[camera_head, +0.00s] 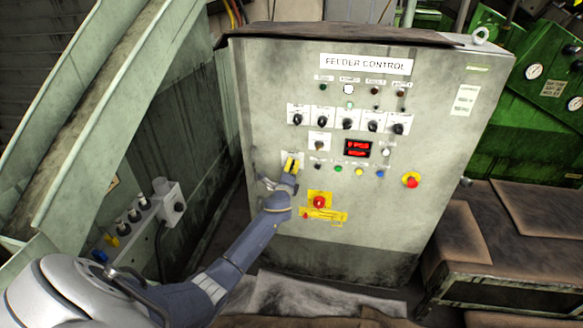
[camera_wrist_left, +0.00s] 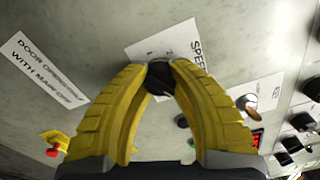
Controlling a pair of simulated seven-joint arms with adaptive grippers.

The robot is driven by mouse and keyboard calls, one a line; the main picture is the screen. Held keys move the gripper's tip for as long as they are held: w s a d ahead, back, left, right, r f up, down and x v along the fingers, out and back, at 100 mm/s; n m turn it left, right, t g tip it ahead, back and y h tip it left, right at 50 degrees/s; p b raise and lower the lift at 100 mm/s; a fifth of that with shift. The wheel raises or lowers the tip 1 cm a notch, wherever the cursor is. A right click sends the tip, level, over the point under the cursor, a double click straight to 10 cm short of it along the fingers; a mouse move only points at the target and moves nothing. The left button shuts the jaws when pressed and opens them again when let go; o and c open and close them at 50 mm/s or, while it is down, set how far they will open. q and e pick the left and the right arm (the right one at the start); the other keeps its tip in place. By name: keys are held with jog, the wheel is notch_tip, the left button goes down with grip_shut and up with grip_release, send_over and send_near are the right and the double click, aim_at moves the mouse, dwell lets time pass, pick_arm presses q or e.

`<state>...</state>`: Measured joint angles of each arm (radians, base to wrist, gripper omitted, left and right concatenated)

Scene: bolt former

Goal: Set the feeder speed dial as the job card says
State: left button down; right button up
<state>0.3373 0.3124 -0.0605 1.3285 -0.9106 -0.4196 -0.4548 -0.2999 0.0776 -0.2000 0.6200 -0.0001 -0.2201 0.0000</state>
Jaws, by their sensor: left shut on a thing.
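The feeder control cabinet (camera_head: 260,110) stands in the middle of the head view, its front panel carrying knobs, lamps and buttons. My left gripper (camera_head: 291,166) is at the panel's left side, below the knob row. In the left wrist view its yellow fingers (camera_wrist_left: 160,75) are shut on a black dial knob (camera_wrist_left: 158,84). The dial's white plate (camera_wrist_left: 150,48) reads "SPEE…" with marks 1 and 2 visible; the rest is hidden by the fingers. The knob's pointer direction cannot be told. My right gripper is not in view. No job card can be made out for certain.
A red digit display (camera_head: 357,149) sits right of the gripper. A row of selector knobs (camera_head: 347,124) is above. A red switch on yellow (camera_head: 318,202) is just below, and an emergency button (camera_head: 411,180) is farther right. A conveyor chute (camera_head: 110,100) slopes at left.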

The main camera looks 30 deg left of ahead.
pick_arm(q)
jog(key=m, duration=0.5)
jog(key=shift+a+r, duration=0.1)
jog(key=shift+a, duration=0.15)
jog(key=shift+m, duration=0.3)
jog(key=c, duration=1.3)
grip_release()
jog(key=o, duration=0.3)
jog(key=shift+d, duration=0.15)
jog(key=v, duration=1.2)
